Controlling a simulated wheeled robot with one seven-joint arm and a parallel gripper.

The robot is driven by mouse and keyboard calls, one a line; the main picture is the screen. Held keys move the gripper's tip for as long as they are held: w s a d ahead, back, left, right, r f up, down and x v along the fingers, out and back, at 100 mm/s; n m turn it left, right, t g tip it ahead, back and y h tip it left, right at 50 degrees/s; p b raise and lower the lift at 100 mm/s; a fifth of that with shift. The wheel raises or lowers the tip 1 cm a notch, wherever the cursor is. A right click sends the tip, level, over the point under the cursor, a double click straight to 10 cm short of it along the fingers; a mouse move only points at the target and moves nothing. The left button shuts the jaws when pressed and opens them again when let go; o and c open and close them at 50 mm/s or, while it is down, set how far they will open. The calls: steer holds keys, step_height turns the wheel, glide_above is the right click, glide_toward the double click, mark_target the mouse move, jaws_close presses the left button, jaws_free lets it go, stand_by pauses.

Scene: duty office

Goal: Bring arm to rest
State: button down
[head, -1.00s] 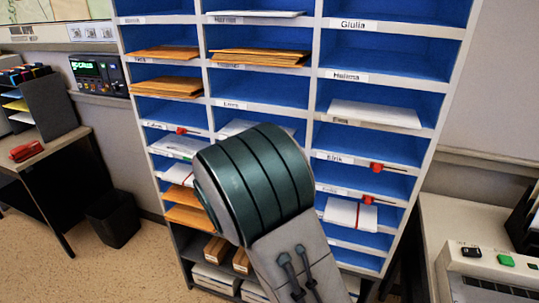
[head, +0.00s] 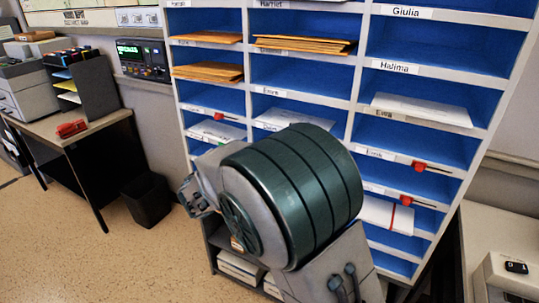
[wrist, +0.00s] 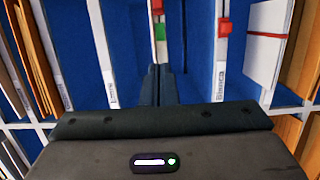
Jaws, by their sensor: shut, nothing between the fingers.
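My gripper (wrist: 160,84) shows in the wrist view, its two dark fingers together and empty. It points towards the blue compartments of the mail shelf (wrist: 195,40), which appear sideways in that view. I cannot tell how far the fingertips are from the shelf. In the head view my bent arm stands in front of the lower middle of the mail shelf (head: 310,70) and covers part of it.
Orange envelopes (head: 208,72) and white papers (head: 422,109) lie in labelled compartments. Red markers (head: 418,166) sit on shelf edges. A desk (head: 100,133) with a red stapler (head: 71,128) and a black bin (head: 147,200) stand left. A counter (head: 485,235) stands close on the right. Floor is clear at lower left.

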steer(key=s+d+f+m+g+y+p, duration=0.1)
steer(key=s+d+m+g, duration=0.2)
steer(key=s+d+g, duration=0.45)
steer(key=s+d+f+m+g+y+p, duration=0.1)
steer(key=s+d+f+m+g+y, duration=0.3)
steer(key=d, duration=0.6)
steer(key=s+a+r+m+y+p, duration=0.1)
steer(key=s+y, duration=0.5)
steer(key=s, duration=0.9)
steer(key=shift+a+r+m+t+y+p, duration=0.25)
steer(key=shift+m+t+y+p, duration=0.15)
steer(key=shift+m+p, duration=0.5)
